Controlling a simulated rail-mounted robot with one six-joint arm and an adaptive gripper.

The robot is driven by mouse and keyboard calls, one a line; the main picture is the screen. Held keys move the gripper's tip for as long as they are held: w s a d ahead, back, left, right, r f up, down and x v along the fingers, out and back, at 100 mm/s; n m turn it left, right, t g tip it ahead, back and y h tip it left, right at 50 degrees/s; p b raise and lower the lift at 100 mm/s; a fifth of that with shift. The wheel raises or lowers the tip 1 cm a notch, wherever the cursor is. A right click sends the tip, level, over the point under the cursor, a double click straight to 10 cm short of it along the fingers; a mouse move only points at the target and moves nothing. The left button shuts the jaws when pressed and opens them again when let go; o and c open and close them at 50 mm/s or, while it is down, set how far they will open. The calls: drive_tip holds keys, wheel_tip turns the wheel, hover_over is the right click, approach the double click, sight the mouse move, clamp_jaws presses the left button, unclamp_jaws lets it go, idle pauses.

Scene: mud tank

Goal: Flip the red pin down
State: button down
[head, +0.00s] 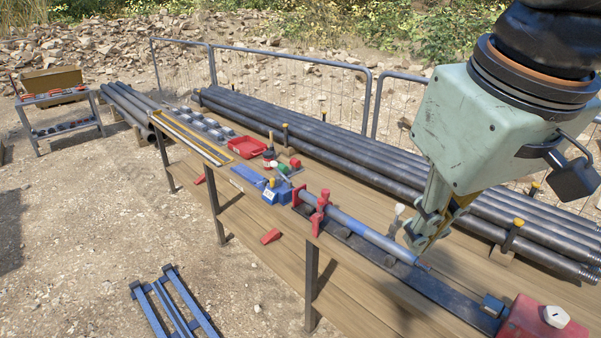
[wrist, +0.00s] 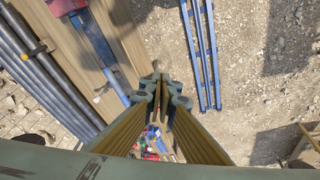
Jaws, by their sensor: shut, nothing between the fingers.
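A red upright clamp piece (head: 318,212) stands on the bench around a grey-blue tube (head: 365,232). A second red piece (head: 298,196) sits just to its left. I cannot tell which red part is the pin. My gripper (head: 424,243) is shut and empty, pointing down near the right end of the tube, to the right of the red clamp. In the wrist view my gripper (wrist: 161,82) shows its fingers together with nothing between them. The small red and blue parts there are partly hidden behind the fingers.
A pale-headed lever (head: 397,212) stands close left of my gripper. A red box (head: 540,318) is at the bench's right end. Long dark pipes (head: 380,155) lie along the back. A red tray (head: 247,147) and small tools sit farther left.

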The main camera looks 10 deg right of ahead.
drive_tip(key=w+r+n+g+p, duration=0.1)
drive_tip(key=w+r+n, duration=0.15)
drive_tip(key=w, duration=0.55)
drive_tip(key=w+r+n+p, duration=0.2)
drive_tip(key=w+n, duration=0.1)
drive_tip(key=w, duration=0.5)
drive_tip(key=n+g+p, duration=0.3)
drive_tip(key=n+p, duration=0.5)
drive_tip(key=n, duration=1)
hover_over(321, 199)
wheel_tip(321, 199, down, 24)
drive_tip(key=shift+r, duration=0.25)
drive_tip(key=shift+d+f+m, duration=0.1)
drive_tip(key=shift+f+m, duration=0.05)
drive_tip(key=shift+m, duration=0.1)
drive_tip(key=shift+f+p, duration=0.4)
drive_tip(key=shift+f, duration=6.4)
drive_tip(key=shift+f, duration=0.1)
